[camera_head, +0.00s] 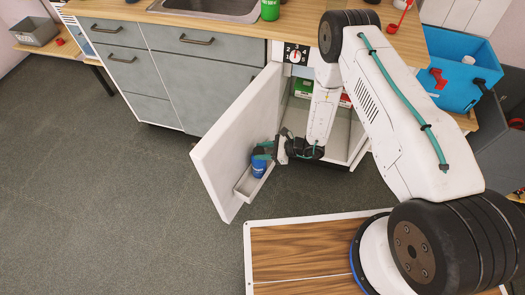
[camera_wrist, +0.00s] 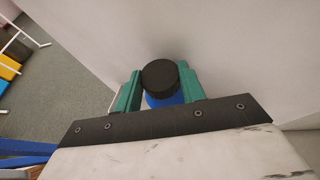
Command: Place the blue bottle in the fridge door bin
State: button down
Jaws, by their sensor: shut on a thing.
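The blue bottle (camera_head: 259,167) is at the white bin (camera_head: 243,187) on the inner face of the open fridge door (camera_head: 232,140). It looks upright, with its lower part behind or within the bin's front wall; whether it rests on the bin floor I cannot tell. My gripper (camera_head: 270,148) is shut on the bottle near its top. In the wrist view the black cap (camera_wrist: 160,75) and a little of the blue body show between the green fingers (camera_wrist: 158,92), close to the pale door surface. The bottle's lower part is hidden there.
The fridge interior (camera_head: 340,130) is open to the right, with green and red items inside. Grey drawers (camera_head: 140,70) stand left of the door. A wood-topped surface (camera_head: 300,250) lies in front. A blue crate (camera_head: 460,70) stands at right. Bare floor lies left.

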jog(key=shift+f, duration=0.1)
jog(key=c, duration=0.8)
grip_release()
jog(key=shift+c, duration=0.2)
jog(key=shift+d+r, duration=0.2)
jog(key=shift+d, duration=0.05)
jog(key=v, duration=1.1)
jog(key=shift+s+r, duration=0.2)
